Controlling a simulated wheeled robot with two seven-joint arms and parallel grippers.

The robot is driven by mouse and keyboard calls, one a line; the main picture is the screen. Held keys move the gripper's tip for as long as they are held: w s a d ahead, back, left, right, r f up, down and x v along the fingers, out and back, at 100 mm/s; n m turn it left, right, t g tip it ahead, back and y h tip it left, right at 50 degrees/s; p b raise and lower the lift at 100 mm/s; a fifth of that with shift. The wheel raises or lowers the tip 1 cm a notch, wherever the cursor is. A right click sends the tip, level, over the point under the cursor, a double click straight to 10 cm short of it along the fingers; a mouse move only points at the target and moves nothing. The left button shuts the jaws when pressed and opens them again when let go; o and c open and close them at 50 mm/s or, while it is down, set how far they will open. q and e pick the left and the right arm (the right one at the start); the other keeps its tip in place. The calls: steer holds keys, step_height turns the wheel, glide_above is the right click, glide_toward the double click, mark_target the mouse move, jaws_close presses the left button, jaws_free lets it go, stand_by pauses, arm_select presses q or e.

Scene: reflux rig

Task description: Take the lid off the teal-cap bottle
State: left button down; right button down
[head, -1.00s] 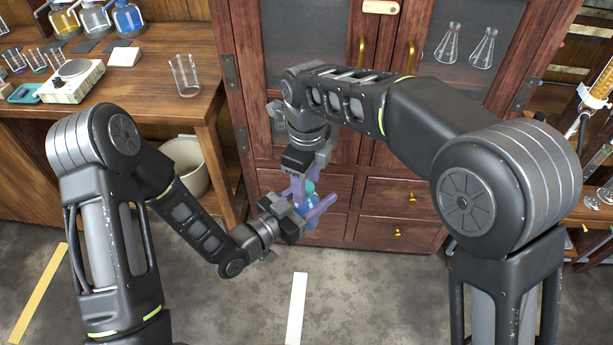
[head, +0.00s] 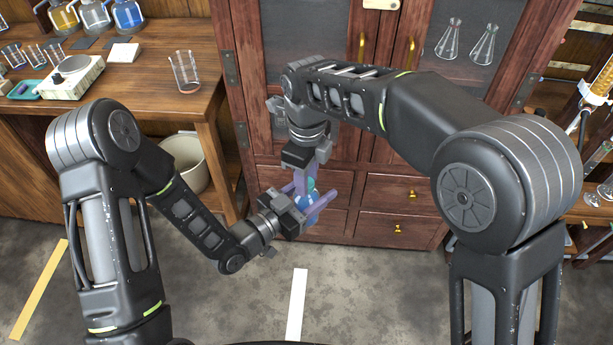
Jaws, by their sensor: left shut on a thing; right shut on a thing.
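The bottle (head: 304,202) has a blue body and is held in the air in front of the cabinet drawers. My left gripper (head: 316,204) reaches it from the lower left and is shut on its body. The teal cap (head: 311,184) shows just above the body. My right gripper (head: 305,182) points down from above and is shut on the cap. The fingers of both grippers hide much of the bottle and cap. I cannot tell whether the cap is seated on the neck or loose.
A wooden cabinet (head: 344,190) with glass doors and drawers stands close behind the grippers. A workbench (head: 150,95) on the left holds a beaker (head: 185,72), a hot plate (head: 70,78) and several flasks. A bin (head: 185,160) stands under it. Open floor lies below the grippers.

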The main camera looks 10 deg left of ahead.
steer(key=n, duration=1.2)
steer(key=shift+n, duration=0.3)
steer(key=n, duration=0.2)
steer(key=shift+n, duration=0.3)
steer(key=n, duration=0.5)
steer(key=shift+w+n, duration=0.1)
steer(key=shift+n, duration=0.2)
steer(key=n, duration=1.3)
steer(key=shift+r+n, duration=0.1)
steer(key=shift+n, duration=0.2)
steer(key=n, duration=1.3)
steer(key=shift+n, duration=0.4)
steer(key=n, duration=0.5)
steer(key=shift+n, duration=0.4)
